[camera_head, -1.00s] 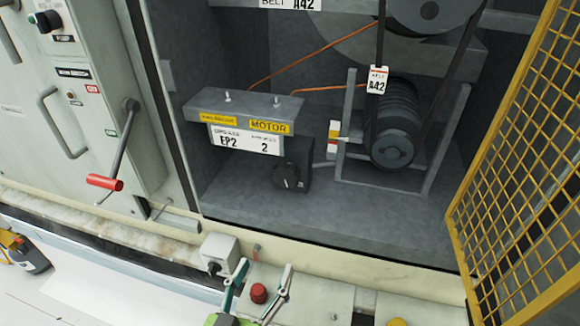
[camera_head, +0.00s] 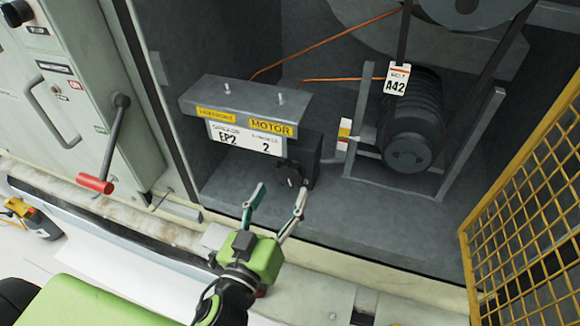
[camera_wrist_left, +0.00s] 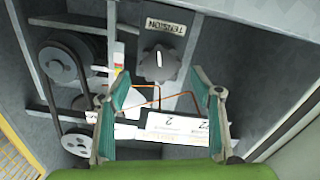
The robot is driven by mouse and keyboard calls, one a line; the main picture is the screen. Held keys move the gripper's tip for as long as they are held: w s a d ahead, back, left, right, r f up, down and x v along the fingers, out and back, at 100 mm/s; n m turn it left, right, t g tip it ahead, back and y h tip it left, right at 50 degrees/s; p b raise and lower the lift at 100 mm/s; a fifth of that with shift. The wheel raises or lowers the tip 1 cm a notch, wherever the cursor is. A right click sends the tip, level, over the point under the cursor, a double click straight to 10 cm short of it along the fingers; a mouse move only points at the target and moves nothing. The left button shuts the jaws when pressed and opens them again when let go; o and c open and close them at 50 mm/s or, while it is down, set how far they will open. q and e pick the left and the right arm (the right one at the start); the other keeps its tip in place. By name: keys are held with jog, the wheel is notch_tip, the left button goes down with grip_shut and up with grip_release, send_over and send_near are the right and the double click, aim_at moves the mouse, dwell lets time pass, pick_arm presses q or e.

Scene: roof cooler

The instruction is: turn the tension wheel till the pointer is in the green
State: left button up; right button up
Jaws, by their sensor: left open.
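The tension wheel is a dark round knob (camera_head: 290,175) on a dark box right of the motor sign. In the left wrist view the knob (camera_wrist_left: 159,63) shows a white mark, beside an upside-down TENSION label (camera_wrist_left: 162,26). A small coloured scale (camera_head: 344,133) stands right of the box, with red and yellow parts; its pointer and any green are too small to read. My left gripper (camera_head: 280,194) is open and empty, fingers toward the knob but apart from it. In the wrist view the knob lies beyond the gap between the fingertips (camera_wrist_left: 162,78). My right gripper is not in view.
The ribbed motor (camera_head: 410,140) with belt and A42 tag (camera_head: 397,79) is to the right. The motor sign bracket (camera_head: 245,98) overhangs left of the knob. A yellow mesh door (camera_head: 520,190) stands at right, a red-handled lever (camera_head: 95,183) at left. The cabinet floor is clear.

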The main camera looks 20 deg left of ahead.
aim_at(288, 178)
pick_arm(q)
jog(key=w+p, duration=0.1)
jog(key=w, duration=0.4)
jog(key=shift+w+d+r+p, duration=0.15)
jog(key=shift+w+p, duration=0.1)
jog(key=shift+p, duration=0.15)
jog(key=shift+w, duration=0.6)
jog(key=c, duration=1.1)
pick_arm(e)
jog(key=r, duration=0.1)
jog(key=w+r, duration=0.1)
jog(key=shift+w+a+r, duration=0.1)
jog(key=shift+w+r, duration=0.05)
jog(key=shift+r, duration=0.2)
